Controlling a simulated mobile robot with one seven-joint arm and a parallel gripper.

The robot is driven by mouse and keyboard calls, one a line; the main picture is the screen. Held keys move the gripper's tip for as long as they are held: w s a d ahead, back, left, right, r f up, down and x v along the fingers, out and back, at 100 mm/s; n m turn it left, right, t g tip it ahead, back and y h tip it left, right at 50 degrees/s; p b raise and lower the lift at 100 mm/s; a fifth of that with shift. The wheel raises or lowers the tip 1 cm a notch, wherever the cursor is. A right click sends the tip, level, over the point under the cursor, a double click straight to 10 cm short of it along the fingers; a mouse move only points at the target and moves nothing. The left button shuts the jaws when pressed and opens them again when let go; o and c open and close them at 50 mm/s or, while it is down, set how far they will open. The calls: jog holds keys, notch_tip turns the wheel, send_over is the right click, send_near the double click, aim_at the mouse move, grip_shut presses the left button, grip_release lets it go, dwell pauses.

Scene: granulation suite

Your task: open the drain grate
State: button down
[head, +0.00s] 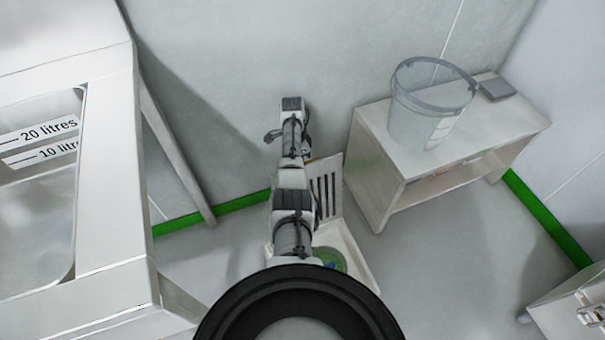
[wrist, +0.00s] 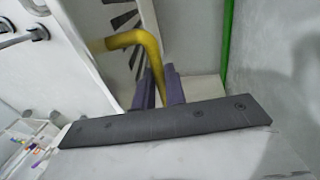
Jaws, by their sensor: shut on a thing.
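The drain grate (head: 338,192) is a pale slotted plate low by the back wall, partly behind my arm. It stands tilted up from the floor opening, whose pale rim (head: 352,250) shows below it with something green inside. The slots also show at the top of the wrist view. A bent yellow handle (wrist: 140,38) reaches down between the purple fingers of my gripper (wrist: 159,88), which is shut on it. In the head view my arm hides the gripper and the handle.
A white low table (head: 400,165) with a clear bucket (head: 425,110) stands right of the drain. A large white-framed unit with litre marks (head: 110,180) fills the left. Grey floor is free at the lower right of the drain.

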jog(key=shift+w+a+f+b, duration=0.45)
jog(key=shift+w+f+b, duration=0.15)
jog(key=shift+b, duration=0.2)
jog(key=shift+w+r, duration=0.2)
jog(key=c, duration=1.5)
grip_release()
jog(key=shift+w+a+f, duration=0.15)
jog(key=shift+a+f, duration=0.05)
jog(key=shift+o, duration=0.2)
jog(key=shift+d+r, duration=0.15)
jog(key=shift+d, duration=0.1)
jog(key=p+v, duration=0.1)
jog(key=v, duration=1.2)
jog(key=shift+r, duration=0.35)
